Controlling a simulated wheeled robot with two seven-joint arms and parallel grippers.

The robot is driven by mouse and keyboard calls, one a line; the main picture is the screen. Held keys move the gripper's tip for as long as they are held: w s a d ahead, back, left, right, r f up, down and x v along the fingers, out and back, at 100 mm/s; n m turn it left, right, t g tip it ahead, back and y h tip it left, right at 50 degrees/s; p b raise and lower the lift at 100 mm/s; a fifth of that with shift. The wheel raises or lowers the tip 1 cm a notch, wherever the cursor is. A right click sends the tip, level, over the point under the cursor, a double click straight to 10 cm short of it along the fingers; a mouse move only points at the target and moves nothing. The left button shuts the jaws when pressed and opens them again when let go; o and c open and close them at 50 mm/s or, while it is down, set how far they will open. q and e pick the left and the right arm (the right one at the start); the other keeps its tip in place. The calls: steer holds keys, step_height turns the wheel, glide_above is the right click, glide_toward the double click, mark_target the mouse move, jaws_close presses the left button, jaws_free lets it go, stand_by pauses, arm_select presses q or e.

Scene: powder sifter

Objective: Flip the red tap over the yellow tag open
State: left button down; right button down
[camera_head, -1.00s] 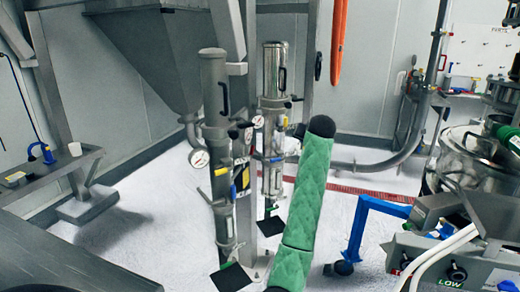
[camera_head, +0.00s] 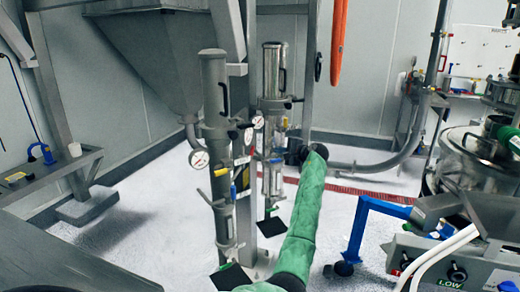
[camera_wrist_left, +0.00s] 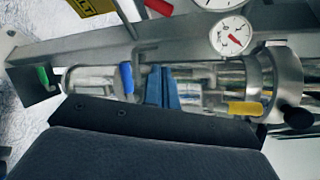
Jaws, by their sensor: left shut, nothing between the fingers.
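In the left wrist view a red tap (camera_wrist_left: 158,7) shows at the top edge, partly cut off. A yellow tag (camera_wrist_left: 95,6) is to its left, also cut off. My left gripper's blue fingers (camera_wrist_left: 162,90) are together and empty, below the red tap in the picture and apart from it. They are in front of a metal cylinder, between a blue tap (camera_wrist_left: 127,80) and a yellow tap (camera_wrist_left: 246,108). In the head view my green left arm reaches toward the rear column, its dark hand (camera_head: 297,155) small and its fingertips unclear. My right gripper is not seen.
A front column (camera_head: 215,90) and a rear column (camera_head: 272,75) stand close together, with gauges and handles sticking out. A green tap (camera_wrist_left: 43,77) is at left in the wrist view. A blue frame (camera_head: 360,225) stands right of my arm.

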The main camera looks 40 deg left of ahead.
mark_target(252, 151)
arm_select(q)
steer(key=shift+a+m, duration=0.1)
steer(key=shift+m, duration=0.2)
